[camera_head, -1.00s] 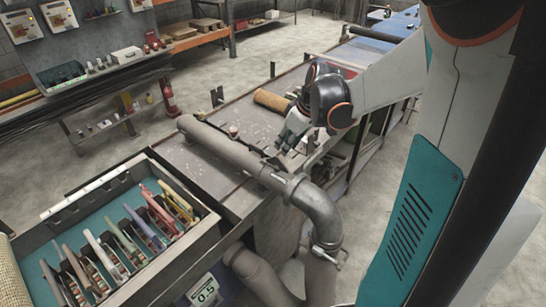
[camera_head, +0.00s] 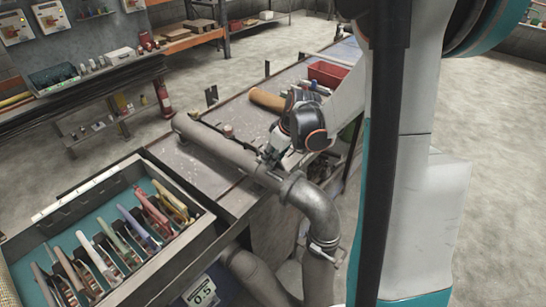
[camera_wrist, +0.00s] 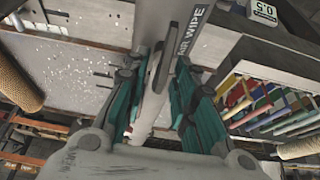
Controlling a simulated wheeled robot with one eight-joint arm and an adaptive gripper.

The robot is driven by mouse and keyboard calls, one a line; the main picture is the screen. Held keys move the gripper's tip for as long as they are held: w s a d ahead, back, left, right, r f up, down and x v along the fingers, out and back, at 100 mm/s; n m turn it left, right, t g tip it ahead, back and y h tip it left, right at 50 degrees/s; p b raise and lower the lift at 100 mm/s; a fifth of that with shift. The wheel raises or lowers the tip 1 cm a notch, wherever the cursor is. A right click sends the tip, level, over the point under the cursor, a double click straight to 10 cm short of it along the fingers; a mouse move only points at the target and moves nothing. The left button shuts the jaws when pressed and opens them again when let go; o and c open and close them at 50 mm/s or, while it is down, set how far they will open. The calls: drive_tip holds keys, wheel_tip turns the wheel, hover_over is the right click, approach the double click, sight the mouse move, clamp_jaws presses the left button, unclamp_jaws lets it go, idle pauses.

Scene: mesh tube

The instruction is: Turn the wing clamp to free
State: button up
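A grey pipe (camera_head: 218,145) runs across the bench and meets a metal elbow (camera_head: 318,208). In the head view my gripper (camera_head: 268,160) is at the pipe, just before the elbow, and hides the joint there. In the wrist view my gripper (camera_wrist: 157,75) has its teal fingers apart, one on each side of the pipe (camera_wrist: 150,25). A narrow dark grey wing (camera_wrist: 163,55), seemingly the wing clamp's, lies between the fingers. Gaps show beside it; contact cannot be told. Another clamp (camera_head: 326,243) sits lower on the elbow.
A teal-lined tray (camera_head: 75,240) of coloured-handled tools stands at the left. A brown roll (camera_head: 267,100) and a red bin (camera_head: 327,74) lie farther along the bench.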

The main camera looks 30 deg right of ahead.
clamp_jaws()
drive_tip(key=shift+m, duration=0.3)
drive_tip(key=m+h+b, duration=0.1)
drive_tip(key=m, duration=0.2)
drive_tip(key=shift+f+m+h, duration=0.1)
drive_tip(key=shift+m+h, duration=0.2)
drive_tip(key=m+h+b, duration=0.1)
drive_tip(key=m, duration=0.3)
drive_tip(key=shift+a+m+h+b, duration=0.1)
drive_tip(key=shift+m+h+b, duration=0.2)
drive_tip(key=shift+h, duration=0.1)
drive_tip(key=m+g+h+b, duration=0.1)
drive_tip(key=m, duration=0.3)
drive_tip(key=shift+m+g+h+b, duration=0.2)
drive_tip(key=shift+m+g+h, duration=0.2)
drive_tip(key=shift+m, duration=0.85)
drive_tip(key=shift+m+g+h+b, duration=0.25)
drive_tip(key=shift+m+g, duration=0.25)
drive_tip(key=shift+m, duration=0.75)
